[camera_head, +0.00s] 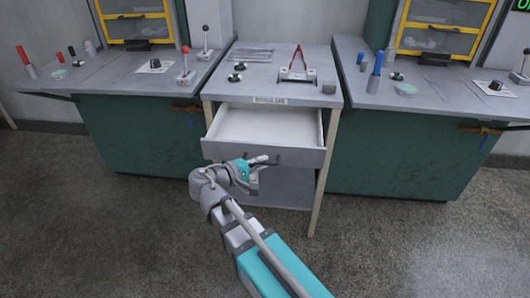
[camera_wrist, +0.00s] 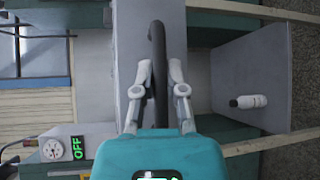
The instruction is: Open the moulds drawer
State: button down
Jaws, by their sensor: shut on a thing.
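The moulds drawer (camera_head: 218,150) is in the middle cabinet in the head view, under a label plate reading MOULDS (camera_head: 270,100). It stands pulled out, and its pale inside looks empty. My gripper (camera_head: 262,169) is at the drawer's front. In the wrist view its fingers (camera_wrist: 158,85) are shut on the dark drawer handle (camera_wrist: 157,45), one finger on each side of it. In the head view my gripper hides part of the handle.
A grey worktop (camera_head: 226,73) above the drawer holds a red-handled tool (camera_head: 298,62) and small parts. Green benches (camera_head: 135,130) stand on both sides. The floor in front is clear.

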jog(key=shift+s, duration=0.55)
jog(key=c, duration=0.7)
grip_release()
